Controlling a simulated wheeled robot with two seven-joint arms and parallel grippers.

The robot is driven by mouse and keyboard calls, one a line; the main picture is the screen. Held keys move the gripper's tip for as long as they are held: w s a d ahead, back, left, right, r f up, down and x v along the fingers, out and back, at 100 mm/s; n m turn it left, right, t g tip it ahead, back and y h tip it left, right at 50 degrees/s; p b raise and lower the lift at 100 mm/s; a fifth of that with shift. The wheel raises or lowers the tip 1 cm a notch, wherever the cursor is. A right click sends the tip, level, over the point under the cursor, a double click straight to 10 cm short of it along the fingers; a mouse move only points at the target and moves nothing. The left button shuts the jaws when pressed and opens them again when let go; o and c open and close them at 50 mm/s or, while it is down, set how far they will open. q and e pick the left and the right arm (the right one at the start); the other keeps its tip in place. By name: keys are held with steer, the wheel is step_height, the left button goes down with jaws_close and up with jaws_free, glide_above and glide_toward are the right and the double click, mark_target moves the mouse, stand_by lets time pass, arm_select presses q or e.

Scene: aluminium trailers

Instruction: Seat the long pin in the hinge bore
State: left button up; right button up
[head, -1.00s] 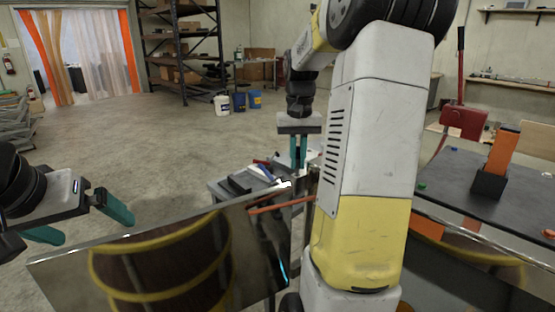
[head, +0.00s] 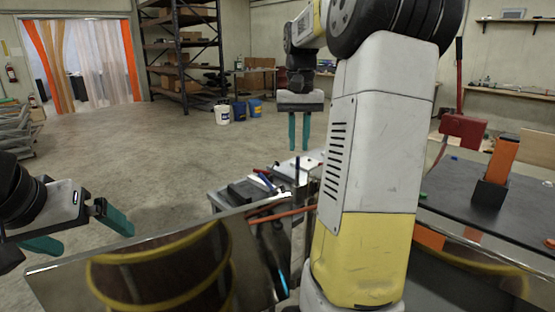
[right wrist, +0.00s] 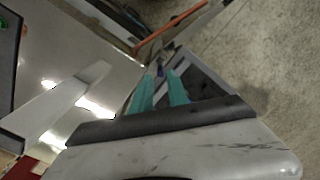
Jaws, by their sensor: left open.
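In the right wrist view a small dark blue shape (right wrist: 160,70) shows just beyond the fingertips (right wrist: 160,76). The hinge bore cannot be made out; the rod's lower end is unclear. My left gripper (head: 82,232) is open and empty at the left.
A shiny trailer panel (head: 60,282) spans the front left. A cart with tools (head: 240,192) stands behind it. A dark tabletop (head: 455,180) with an orange block in a black holder (head: 490,192) is at the right. My right arm hides much between. Open floor lies at back left.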

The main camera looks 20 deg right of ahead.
step_height(320, 180, up, 3)
steer(key=shift+r, duration=0.2)
steer(key=s+a+f+n+t+y, duration=0.1)
steer(key=s+a+f+n+t, duration=0.1)
steer(key=s+a, duration=0.6)
steer(key=s+a+f+n+t+y, duration=0.1)
steer(key=s+a+f+t, duration=0.3)
steer(key=s+a, duration=0.4)
steer(key=shift+s+a+f+n, duration=0.4)
steer(key=shift+s+f+n, duration=0.2)
steer(key=shift+s+f, duration=0.25)
